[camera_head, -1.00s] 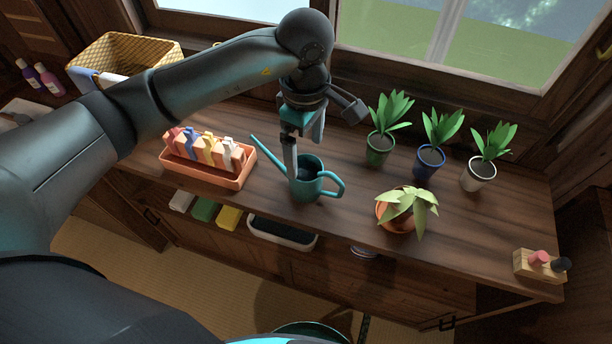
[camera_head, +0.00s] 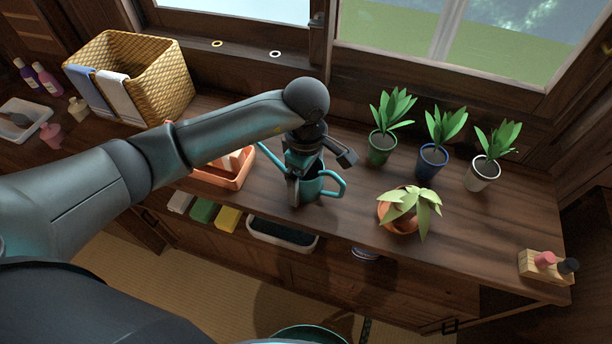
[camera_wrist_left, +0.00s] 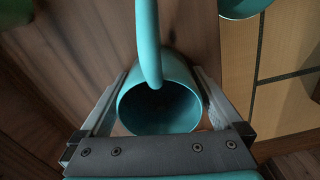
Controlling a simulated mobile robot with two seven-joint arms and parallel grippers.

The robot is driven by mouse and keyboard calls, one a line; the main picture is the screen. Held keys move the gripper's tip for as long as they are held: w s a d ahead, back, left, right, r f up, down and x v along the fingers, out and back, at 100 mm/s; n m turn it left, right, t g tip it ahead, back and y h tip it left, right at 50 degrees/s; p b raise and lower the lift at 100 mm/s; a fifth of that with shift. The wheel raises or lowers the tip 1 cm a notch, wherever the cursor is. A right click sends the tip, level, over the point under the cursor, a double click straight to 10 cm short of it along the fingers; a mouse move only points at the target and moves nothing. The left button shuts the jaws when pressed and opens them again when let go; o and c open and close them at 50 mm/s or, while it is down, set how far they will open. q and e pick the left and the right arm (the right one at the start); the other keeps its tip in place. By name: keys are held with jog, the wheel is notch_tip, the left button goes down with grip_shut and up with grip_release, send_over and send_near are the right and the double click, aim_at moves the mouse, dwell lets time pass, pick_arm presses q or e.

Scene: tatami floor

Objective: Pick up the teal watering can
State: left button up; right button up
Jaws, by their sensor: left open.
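The teal watering can (camera_head: 327,187) stands upright on the wooden counter, its handle to the right and its spout to the left, partly hidden by my left arm. My left gripper (camera_head: 303,192) is lowered over the can from above. In the left wrist view the can (camera_wrist_left: 160,108) sits between the open fingers of the gripper (camera_wrist_left: 162,95), one finger on each side of its body, with the handle arching across the top. I cannot tell whether the fingers touch it. My right gripper is not in view.
An orange tray (camera_head: 238,182) is left of the can, partly behind my arm. A potted plant (camera_head: 400,216) stands right of it, with green (camera_head: 381,150), blue (camera_head: 432,162) and white (camera_head: 482,175) pots behind. A wicker basket (camera_head: 160,85) is at the back left.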

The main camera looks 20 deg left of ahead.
pick_arm(q)
jog(key=c, duration=1.4)
jog(key=shift+r, duration=0.1)
